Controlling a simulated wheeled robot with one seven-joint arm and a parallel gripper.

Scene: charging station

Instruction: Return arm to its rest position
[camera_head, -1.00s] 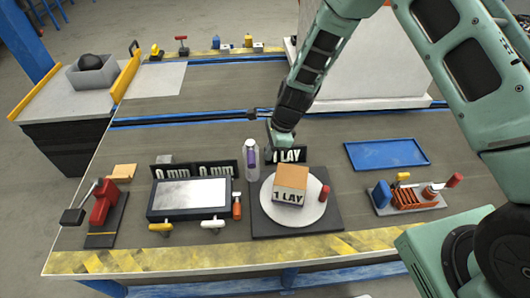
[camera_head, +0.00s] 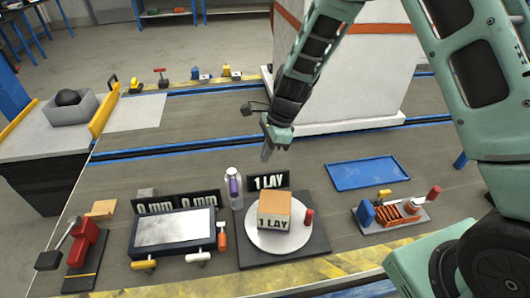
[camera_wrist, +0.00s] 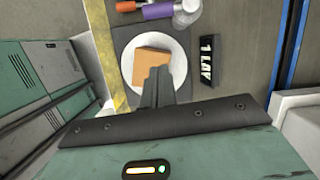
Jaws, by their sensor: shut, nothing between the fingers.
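My arm reaches in from the upper right in the head view. My gripper (camera_head: 267,154) points down above the bench, behind the box and the bottle, apart from both. Its fingers are shut and empty. In the wrist view my shut gripper (camera_wrist: 158,72) overlaps the edge of a tan box (camera_wrist: 151,62) on a white round plate. In the head view the same box (camera_head: 274,211), marked "1 LAY", sits on the round plate (camera_head: 261,241) on a dark base. A "1 LAY" sign (camera_head: 268,180) stands just behind it.
A clear bottle (camera_head: 235,190) stands left of the box. A display panel (camera_head: 172,228) and red lever device (camera_head: 82,243) lie further left. A blue tray (camera_head: 367,173) and tool stand (camera_head: 393,212) are right. A large white block (camera_head: 360,90) stands behind.

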